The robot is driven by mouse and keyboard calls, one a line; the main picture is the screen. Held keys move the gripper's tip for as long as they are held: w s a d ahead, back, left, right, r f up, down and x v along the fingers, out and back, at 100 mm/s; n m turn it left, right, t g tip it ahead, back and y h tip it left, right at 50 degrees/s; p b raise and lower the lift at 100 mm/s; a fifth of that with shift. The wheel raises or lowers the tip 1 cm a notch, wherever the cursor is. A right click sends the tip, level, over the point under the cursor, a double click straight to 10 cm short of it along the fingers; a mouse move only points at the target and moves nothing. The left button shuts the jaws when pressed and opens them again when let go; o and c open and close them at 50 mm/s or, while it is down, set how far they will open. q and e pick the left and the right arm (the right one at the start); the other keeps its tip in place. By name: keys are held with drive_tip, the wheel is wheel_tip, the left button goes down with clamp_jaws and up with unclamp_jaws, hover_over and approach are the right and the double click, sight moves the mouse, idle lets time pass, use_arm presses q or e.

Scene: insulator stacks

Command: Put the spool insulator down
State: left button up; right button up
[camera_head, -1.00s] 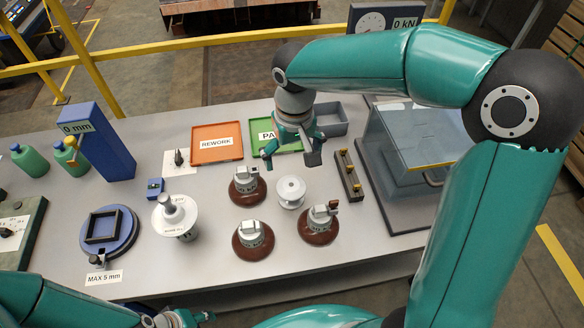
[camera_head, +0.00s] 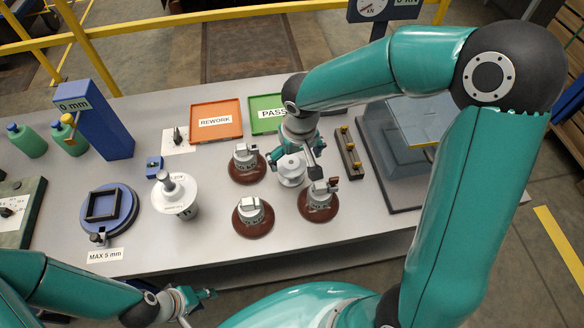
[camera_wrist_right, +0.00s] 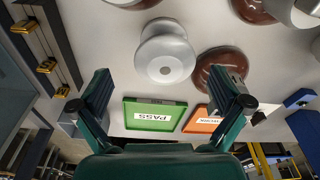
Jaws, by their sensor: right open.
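The white spool insulator (camera_head: 291,172) stands upright on the grey table among the brown-based insulators. My right gripper (camera_head: 296,162) is open just behind and over it in the head view, partly covering it. In the right wrist view the spool (camera_wrist_right: 165,52) shows beyond the gap between the open fingers (camera_wrist_right: 160,82), with nothing held between them. I cannot tell whether a finger touches it. My left gripper (camera_head: 205,296) is low at the table's front edge, away from the spool; its fingers are too small to judge.
Brown-based insulators stand close by at left (camera_head: 247,165), front left (camera_head: 253,218) and front right (camera_head: 318,202). A dark rack with yellow pieces (camera_head: 349,155) is to the right. The green PASS tray (camera_head: 262,126) and orange REWORK tray (camera_head: 216,134) lie behind. The front table strip is clear.

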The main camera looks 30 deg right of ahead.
sight(291, 163)
drive_tip(key=shift+w+a+f+p, duration=0.15)
drive_tip(key=shift+w+f, duration=0.1)
drive_tip(key=shift+f, duration=0.6)
drive_tip(key=shift+w+f+p, duration=0.1)
drive_tip(key=shift+w+f, duration=0.1)
drive_tip(key=shift+f, duration=0.65)
drive_tip(key=shift+w+a+f+p, duration=0.15)
drive_tip(key=shift+w+f, duration=0.1)
drive_tip(key=shift+f, duration=0.6)
drive_tip(key=shift+d, duration=0.1)
drive_tip(key=c, duration=1.4)
drive_tip(key=shift+c, duration=1.3)
drive_tip(key=shift+r, duration=0.15)
